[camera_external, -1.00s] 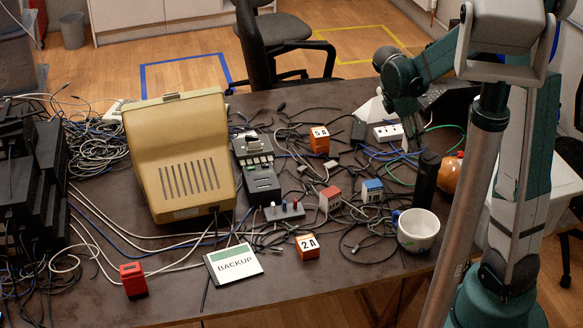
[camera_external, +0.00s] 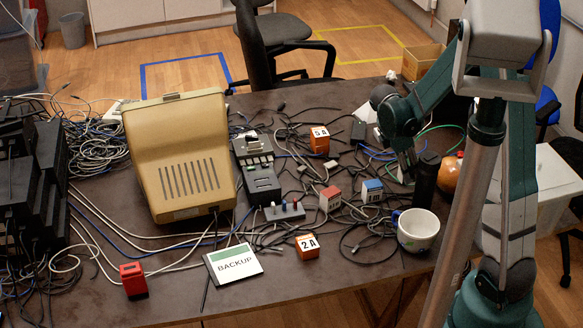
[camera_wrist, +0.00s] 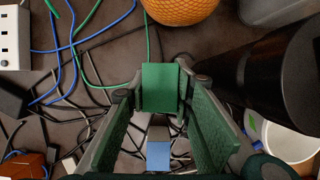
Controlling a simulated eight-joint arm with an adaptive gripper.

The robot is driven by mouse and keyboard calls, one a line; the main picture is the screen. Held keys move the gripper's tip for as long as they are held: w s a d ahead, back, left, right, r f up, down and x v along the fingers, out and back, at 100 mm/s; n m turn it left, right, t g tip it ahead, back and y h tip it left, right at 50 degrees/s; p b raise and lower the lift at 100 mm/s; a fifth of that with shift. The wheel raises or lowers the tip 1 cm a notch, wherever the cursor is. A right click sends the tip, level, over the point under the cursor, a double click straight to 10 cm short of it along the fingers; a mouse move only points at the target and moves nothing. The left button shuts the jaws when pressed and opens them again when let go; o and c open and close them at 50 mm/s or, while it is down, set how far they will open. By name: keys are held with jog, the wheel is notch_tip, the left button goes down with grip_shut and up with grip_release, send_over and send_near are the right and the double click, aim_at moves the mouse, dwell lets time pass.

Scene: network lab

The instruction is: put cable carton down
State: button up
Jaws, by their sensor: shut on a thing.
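My gripper (camera_external: 405,172) is low over the right part of the table, beside a black cylinder. In the wrist view my gripper (camera_wrist: 160,90) has its green-padded fingers closing around a small green block (camera_wrist: 164,87) at the fingertips. I take this block to be the cable carton; no label shows on it. In the external view it is hidden behind my arm and fingers. I cannot tell whether it touches the table.
Close by are the black cylinder (camera_external: 426,178), a white mug (camera_external: 418,232), a blue-and-white box (camera_external: 372,189), an orange round object (camera_wrist: 182,8) and a white socket strip (camera_wrist: 14,45). Loose cables cover the tabletop around.

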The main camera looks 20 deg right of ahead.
jog(key=shift+f, duration=0.9)
jog(key=shift+f+b, duration=0.55)
jog(key=shift+f, duration=1.4)
jog(key=shift+f, duration=0.2)
jog(key=o, duration=1)
jog(key=shift+c, duration=0.2)
jog(key=shift+r, duration=0.15)
jog(key=p+v, duration=0.2)
jog(key=v, duration=1)
